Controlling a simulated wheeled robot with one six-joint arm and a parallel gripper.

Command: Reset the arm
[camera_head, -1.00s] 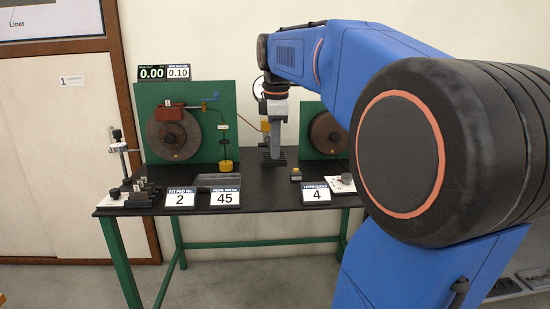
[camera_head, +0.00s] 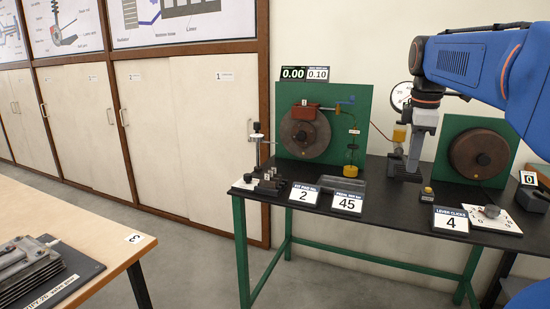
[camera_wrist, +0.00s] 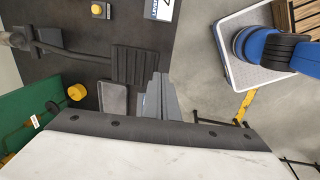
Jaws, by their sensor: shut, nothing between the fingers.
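My arm is blue with black joints and reaches in from the right in the head view.
A green board with a brown disc (camera_head: 304,134) stands left of the gripper, and another disc (camera_head: 479,154) stands right. A yellow pot (camera_head: 351,170), a tray (camera_wrist: 115,98) and number cards (camera_head: 347,202) are close by. A wooden table (camera_head: 110,230) is at the left.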

